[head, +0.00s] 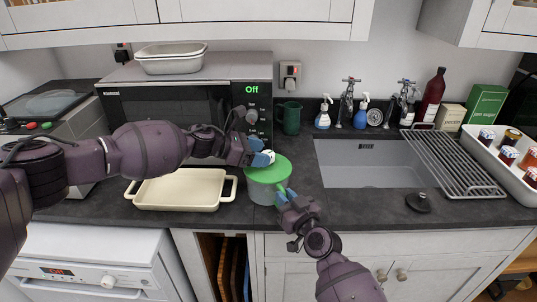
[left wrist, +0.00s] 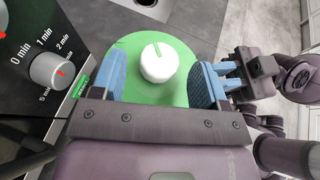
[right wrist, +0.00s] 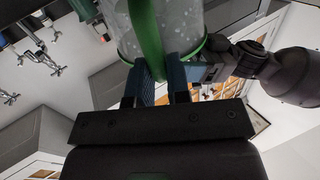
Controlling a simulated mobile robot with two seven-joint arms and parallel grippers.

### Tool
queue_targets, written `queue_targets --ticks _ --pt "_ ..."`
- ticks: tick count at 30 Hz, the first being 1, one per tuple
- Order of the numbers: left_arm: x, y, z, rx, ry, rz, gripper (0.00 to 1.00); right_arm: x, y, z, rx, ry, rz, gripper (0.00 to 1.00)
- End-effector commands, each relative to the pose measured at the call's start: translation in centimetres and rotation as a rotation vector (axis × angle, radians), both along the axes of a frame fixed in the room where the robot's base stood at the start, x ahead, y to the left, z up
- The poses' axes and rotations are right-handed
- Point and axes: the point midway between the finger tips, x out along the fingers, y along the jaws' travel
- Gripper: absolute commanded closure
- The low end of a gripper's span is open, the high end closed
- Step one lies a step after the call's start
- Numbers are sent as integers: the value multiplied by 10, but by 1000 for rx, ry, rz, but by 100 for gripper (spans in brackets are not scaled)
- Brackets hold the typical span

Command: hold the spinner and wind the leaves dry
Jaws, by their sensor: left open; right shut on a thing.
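The spinner (head: 263,193) stands on the dark counter between the cream dish and the sink, with a clear, speckled bowl and a green lid (head: 282,167). A white knob (left wrist: 159,62) sits on the lid. My left gripper (left wrist: 166,82) is open above the lid, its blue fingers on either side of the knob, with gaps visible. My right gripper (head: 284,196) is low at the spinner's front right. In the right wrist view its fingers (right wrist: 164,84) are shut on the green handle (right wrist: 146,40) of the spinner. Leaves inside cannot be made out.
A microwave (head: 185,105) stands close behind my left arm. A cream baking dish (head: 180,190) lies left of the spinner. The sink (head: 370,165), a wire rack (head: 455,165) and a tray of jars (head: 500,165) are to the right. A green mug (head: 289,117) stands behind.

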Motion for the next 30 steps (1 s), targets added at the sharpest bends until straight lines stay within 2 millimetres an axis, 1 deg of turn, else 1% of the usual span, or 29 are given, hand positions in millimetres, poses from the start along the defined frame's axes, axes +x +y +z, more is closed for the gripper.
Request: queue_targets --ticks 1,6,12,19,20,27,29,30 --pt "2 -7 -3 0 0 0 32 0 0 -1 0 1 0 100" --pt "6 -21 -9 -1 0 -1 32 0 0 -1 0 1 0 100" --pt "8 -27 -12 0 0 0 32 0 0 -1 0 1 0 100" --pt "8 -27 -12 0 0 0 32 0 0 -1 0 2 0 100" --pt "8 -27 -12 0 0 0 34 0 0 -1 0 2 0 100" --pt "8 -27 -12 0 0 1 71 0 0 -1 0 2 0 100" --pt "8 -27 -12 0 0 1 80 0 0 -1 0 2 0 100" --pt "8 -27 -12 0 0 1 80 0 0 -1 0 2 0 100"
